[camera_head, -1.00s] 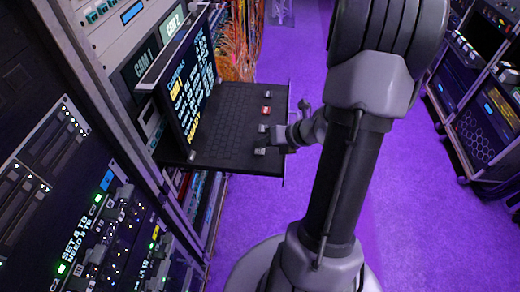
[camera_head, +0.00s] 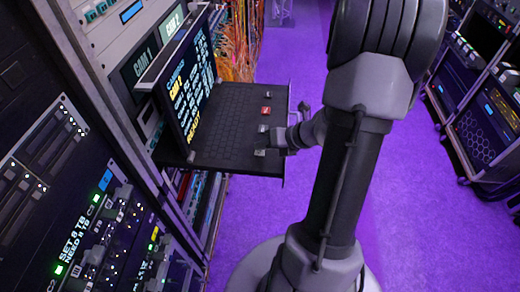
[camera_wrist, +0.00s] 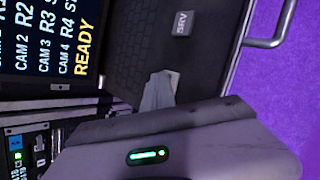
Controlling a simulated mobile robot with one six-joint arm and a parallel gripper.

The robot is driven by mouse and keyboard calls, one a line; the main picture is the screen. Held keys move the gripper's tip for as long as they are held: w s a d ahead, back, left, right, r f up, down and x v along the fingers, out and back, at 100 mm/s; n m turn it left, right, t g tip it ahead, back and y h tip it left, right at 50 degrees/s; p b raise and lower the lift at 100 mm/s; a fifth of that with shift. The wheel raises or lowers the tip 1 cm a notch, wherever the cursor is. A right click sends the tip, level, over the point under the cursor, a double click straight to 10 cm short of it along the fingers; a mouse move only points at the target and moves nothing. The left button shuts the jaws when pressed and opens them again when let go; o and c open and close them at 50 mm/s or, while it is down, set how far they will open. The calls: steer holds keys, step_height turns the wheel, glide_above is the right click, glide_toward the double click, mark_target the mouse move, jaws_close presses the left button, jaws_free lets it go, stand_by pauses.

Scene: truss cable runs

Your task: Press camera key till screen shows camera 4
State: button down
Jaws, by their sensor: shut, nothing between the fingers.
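In the wrist view the screen (camera_wrist: 45,45) shows CAM 3, CAM 4 and a yellow READY. Several raised keys stand along the keyboard tray's right side, one of them red (camera_head: 266,110). A grey key (camera_wrist: 181,22) reads SRV. Another pale key (camera_wrist: 173,78) lies at my fingertips, mostly hidden, its label unseen. My gripper (camera_wrist: 158,92) is shut and empty, its tip over or against that key; contact cannot be told. My gripper (camera_head: 274,141) is low over the tray's right edge.
The keyboard tray (camera_head: 225,160) juts out from the rack, with a metal handle (camera_wrist: 270,35) along its outer edge. Cables (camera_head: 240,50) hang behind it. Another rack (camera_head: 480,100) stands at the right.

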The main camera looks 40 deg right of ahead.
mark_target(263, 152)
steer(key=shift+r+p, duration=0.8)
steer(key=shift+r, duration=0.05)
step_height(263, 152, up, 5)
steer(key=p, duration=0.5)
stand_by(3.6)
